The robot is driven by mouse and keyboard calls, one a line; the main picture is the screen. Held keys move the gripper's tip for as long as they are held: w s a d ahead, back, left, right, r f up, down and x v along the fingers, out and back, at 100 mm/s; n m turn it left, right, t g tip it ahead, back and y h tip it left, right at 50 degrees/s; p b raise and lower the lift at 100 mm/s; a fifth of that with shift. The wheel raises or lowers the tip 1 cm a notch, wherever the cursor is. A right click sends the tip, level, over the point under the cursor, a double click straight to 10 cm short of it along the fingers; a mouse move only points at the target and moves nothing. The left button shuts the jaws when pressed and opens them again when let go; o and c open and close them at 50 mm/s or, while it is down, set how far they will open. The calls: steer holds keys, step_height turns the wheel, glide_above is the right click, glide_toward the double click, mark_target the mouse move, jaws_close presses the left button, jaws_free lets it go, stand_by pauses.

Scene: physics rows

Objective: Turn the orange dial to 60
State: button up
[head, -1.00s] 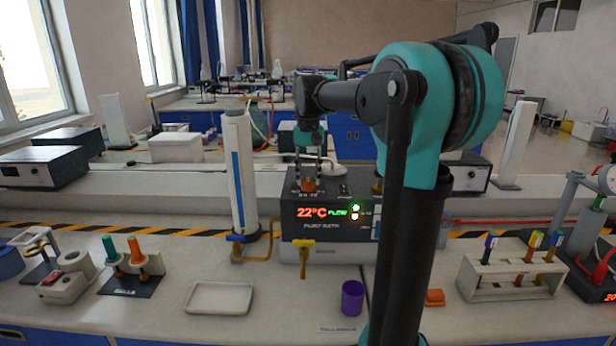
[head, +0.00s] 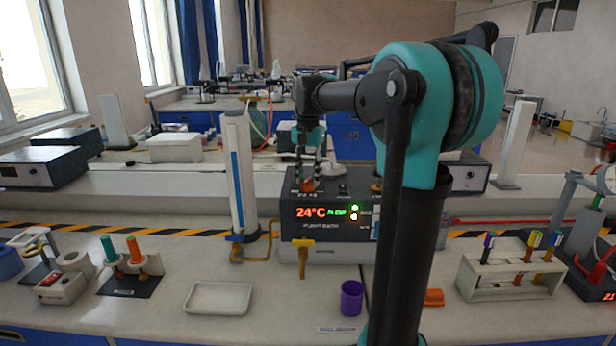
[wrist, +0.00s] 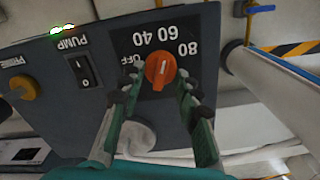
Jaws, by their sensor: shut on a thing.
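The orange dial (wrist: 160,70) sits on top of the dark pump bath (head: 325,217), on a black plate marked OFF, 40, 60 and 80. These labels are upside down in the wrist view. The dial's white mark runs nearly up and down in that view, towards the 60 and 40 side; the exact setting is hard to tell. My gripper (wrist: 158,88) is shut on the dial, with a finger on each side. In the head view my gripper (head: 309,172) points down from above and partly hides the dial (head: 307,186). The display reads 24°C.
A pump switch (wrist: 84,70) and a yellow knob (wrist: 24,88) share the panel. A white column (head: 240,175) stands close left of the bath. A yellow tap (head: 304,256), purple cup (head: 352,298) and white tray (head: 218,311) are in front.

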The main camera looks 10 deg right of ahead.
mark_target(308, 179)
steer(key=o, duration=1.1)
steer(key=shift+r, duration=0.1)
step_height(308, 179, up, 12)
steer(key=shift+f, duration=0.1)
